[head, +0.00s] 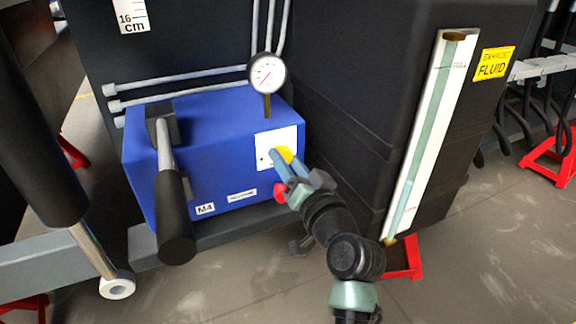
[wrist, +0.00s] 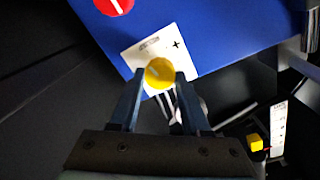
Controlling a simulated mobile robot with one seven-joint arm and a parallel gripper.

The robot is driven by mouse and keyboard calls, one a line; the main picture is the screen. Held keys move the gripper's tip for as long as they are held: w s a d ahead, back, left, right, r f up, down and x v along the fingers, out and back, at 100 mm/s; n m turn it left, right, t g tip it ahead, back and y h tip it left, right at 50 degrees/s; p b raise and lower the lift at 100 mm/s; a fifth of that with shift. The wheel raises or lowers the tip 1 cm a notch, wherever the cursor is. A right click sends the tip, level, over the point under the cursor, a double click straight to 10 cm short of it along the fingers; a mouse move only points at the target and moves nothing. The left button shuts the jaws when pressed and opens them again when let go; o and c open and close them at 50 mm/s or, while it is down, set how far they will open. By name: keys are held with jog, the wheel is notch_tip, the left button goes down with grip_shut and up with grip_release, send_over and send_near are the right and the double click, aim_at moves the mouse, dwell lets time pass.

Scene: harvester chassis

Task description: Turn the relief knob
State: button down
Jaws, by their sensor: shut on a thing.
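A round yellow knob (head: 286,154) sits on a white plate (head: 265,151) on the front of a blue block (head: 235,120). My gripper (head: 281,158) reaches it from the lower right, with its blue fingers against it. In the wrist view the yellow knob (wrist: 160,73) lies between the two fingertips (wrist: 159,80), which are shut on it. A pale line shows on its face, and a plus mark stands on the plate above right of it. The plate is partly hidden by my gripper in the head view.
A red knob (head: 280,193) is just below my fingers; it also shows at the wrist view's top (wrist: 113,5). A dial gauge (head: 267,72) stands on the block. A black-gripped lever (head: 174,205) is left. A fluid sight tube (head: 430,130) is right.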

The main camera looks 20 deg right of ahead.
dwell(0.3)
jog(key=shift+c, duration=1.9)
grip_release()
jog(key=shift+s, duration=0.1)
jog(key=s+p, duration=0.4)
jog(key=s, duration=0.8)
jog(key=shift+s, duration=0.35)
jog(key=shift+r, duration=0.1)
